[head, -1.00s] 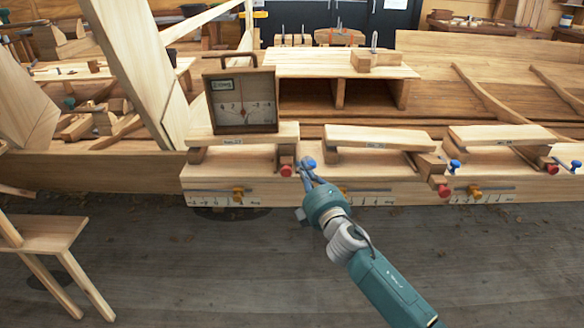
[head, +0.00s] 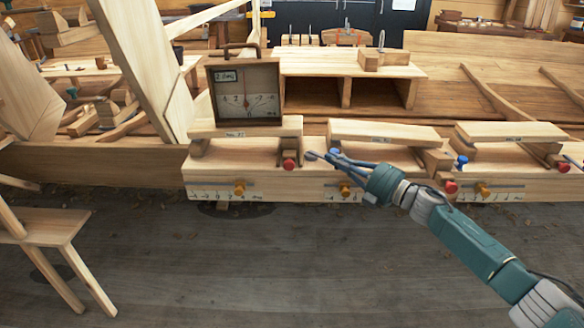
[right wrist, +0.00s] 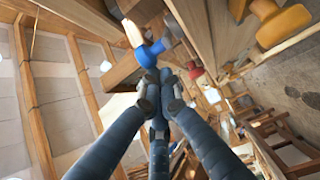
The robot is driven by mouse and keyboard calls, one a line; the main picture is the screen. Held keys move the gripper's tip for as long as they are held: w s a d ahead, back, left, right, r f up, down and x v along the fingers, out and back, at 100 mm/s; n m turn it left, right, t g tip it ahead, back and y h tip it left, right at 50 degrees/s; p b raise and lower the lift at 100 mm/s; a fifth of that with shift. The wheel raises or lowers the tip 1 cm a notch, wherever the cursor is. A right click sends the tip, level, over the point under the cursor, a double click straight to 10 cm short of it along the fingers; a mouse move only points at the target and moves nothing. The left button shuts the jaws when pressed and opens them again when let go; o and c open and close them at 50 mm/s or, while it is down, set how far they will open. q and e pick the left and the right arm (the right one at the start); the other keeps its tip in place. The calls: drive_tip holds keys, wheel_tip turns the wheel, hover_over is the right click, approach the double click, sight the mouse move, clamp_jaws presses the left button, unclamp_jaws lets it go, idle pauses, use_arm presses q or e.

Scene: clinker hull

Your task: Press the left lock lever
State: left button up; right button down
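The left station (head: 215,176) is a pale wooden block with a top plank, a red knob (head: 289,164) and an orange slider knob (head: 239,188) over a marked scale. My right gripper (head: 322,155) reaches in from the lower right, its fingers just right of this red knob and apart from it. In the right wrist view the fingertips (right wrist: 162,85) are drawn close together, with nothing clearly between them. A blue knob (right wrist: 155,52) shows just beyond them; whether they touch it I cannot tell. A red knob (right wrist: 195,70) shows farther right. My left gripper is not in view.
A gauge box (head: 244,92) stands on the left station's plank. Two similar stations lie to the right, with a blue knob (head: 462,160) and red knobs. A wooden stool (head: 45,228) stands at lower left.

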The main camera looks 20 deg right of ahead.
drive_tip(key=shift+w+d+b, duration=0.3)
drive_tip(key=shift+d+b, duration=0.1)
drive_tip(key=shift+d, duration=0.4)
drive_tip(key=shift+d+r, duration=0.2)
drive_tip(key=v, duration=1.1)
drive_tip(key=shift+s+f, duration=0.15)
drive_tip(key=shift+s, duration=0.35)
drive_tip(key=shift+a, duration=0.1)
